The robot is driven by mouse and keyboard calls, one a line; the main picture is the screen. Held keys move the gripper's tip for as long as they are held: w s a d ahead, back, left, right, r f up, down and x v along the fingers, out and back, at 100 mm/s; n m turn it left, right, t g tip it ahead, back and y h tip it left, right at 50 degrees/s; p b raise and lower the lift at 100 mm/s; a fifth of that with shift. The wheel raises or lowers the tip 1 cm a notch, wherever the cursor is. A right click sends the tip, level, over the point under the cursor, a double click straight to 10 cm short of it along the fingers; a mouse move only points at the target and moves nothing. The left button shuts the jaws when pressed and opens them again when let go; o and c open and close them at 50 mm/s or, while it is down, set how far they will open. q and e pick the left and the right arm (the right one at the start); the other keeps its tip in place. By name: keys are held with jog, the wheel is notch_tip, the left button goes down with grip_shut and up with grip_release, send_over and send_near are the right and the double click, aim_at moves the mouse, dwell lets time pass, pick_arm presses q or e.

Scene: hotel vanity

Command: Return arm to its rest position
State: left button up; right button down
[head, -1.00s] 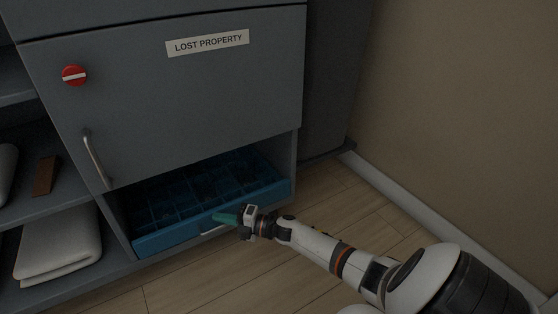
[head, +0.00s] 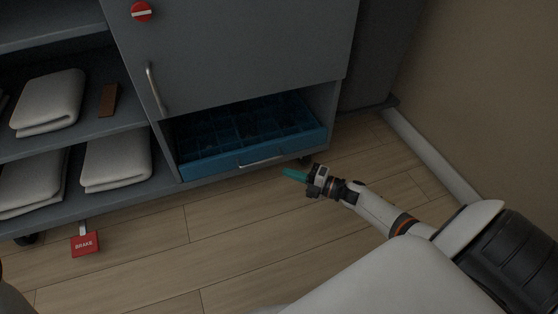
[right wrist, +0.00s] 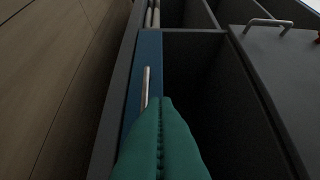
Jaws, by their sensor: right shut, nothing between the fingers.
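My right gripper (head: 294,174) is in the head view, its teal fingers shut and empty. It is in front of the right part of the blue drawer (head: 205,169), just right of the drawer's metal handle (head: 262,162), apart from it as far as I can see. In the right wrist view the shut teal fingers (right wrist: 160,142) point toward the drawer, whose blue front (right wrist: 149,62) and handle (right wrist: 145,88) show beyond them. My left gripper is not in view.
A grey cabinet (head: 240,60) stands above the drawer, with a door handle (head: 155,90). Shelves with folded white towels (head: 116,160) are at the left. A red brake tag (head: 85,243) hangs low. Wooden floor (head: 225,235) in front is clear. A wall is at the right.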

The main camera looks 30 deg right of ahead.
jog(key=shift+s+d, duration=0.2)
jog(key=shift+s, duration=0.15)
